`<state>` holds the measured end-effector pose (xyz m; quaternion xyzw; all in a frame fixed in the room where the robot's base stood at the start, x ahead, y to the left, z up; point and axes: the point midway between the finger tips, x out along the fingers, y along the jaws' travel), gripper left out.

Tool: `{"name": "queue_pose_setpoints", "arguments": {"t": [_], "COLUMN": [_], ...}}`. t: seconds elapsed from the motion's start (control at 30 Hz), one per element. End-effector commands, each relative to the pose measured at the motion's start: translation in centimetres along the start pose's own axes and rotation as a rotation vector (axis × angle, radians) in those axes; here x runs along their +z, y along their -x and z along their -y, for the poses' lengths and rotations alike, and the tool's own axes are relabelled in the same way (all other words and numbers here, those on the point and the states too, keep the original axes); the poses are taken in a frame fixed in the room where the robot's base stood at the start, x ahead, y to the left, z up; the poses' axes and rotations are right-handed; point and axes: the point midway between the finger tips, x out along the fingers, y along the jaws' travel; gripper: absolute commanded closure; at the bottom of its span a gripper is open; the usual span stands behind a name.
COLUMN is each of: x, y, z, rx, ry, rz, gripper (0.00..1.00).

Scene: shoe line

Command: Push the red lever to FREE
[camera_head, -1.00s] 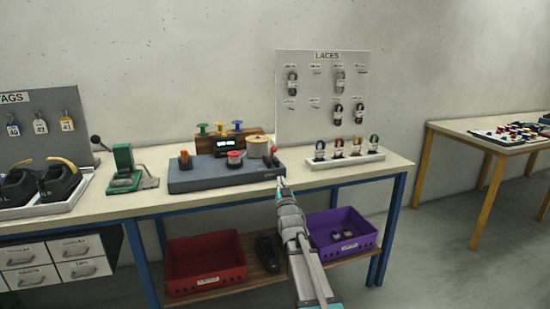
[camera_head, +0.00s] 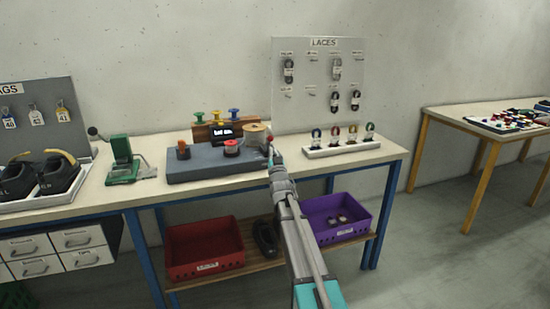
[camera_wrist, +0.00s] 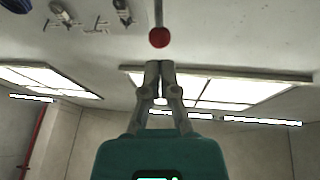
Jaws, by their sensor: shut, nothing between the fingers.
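The red lever's round knob (camera_wrist: 159,37) shows in the wrist view on a thin rod coming from the top edge. It also shows in the head view (camera_head: 269,139) at the right end of the grey machine (camera_head: 208,168), where my arm hides part of it. My gripper (camera_wrist: 159,66) is shut and empty. Its fingertips are just short of the knob in the wrist view, with a small gap in the picture; I cannot tell the depth. In the head view my gripper (camera_head: 271,154) is at the machine's front right edge. No FREE marking is readable.
The machine carries a spool (camera_head: 255,135), a red button (camera_head: 232,148), an orange part (camera_head: 183,150) and a small display (camera_head: 222,133). To the right stand a white lace rack (camera_head: 342,150) and the laces board (camera_head: 318,85). A green press (camera_head: 122,160) stands left. Crates sit below.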

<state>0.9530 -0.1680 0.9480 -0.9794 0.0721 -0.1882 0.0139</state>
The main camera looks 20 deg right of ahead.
Motion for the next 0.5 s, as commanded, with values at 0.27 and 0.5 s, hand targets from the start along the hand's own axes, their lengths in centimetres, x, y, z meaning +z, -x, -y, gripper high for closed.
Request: {"name": "queue_pose_setpoints", "arguments": {"t": [0.27, 0.5], "x": [-0.1, 0.0], "y": [-3.5, -4.1], "z": [0.0, 0.0], "rx": [0.0, 0.0], "ry": [0.0, 0.0], "rz": [0.0, 0.0], "gripper": [1.0, 1.0]}}
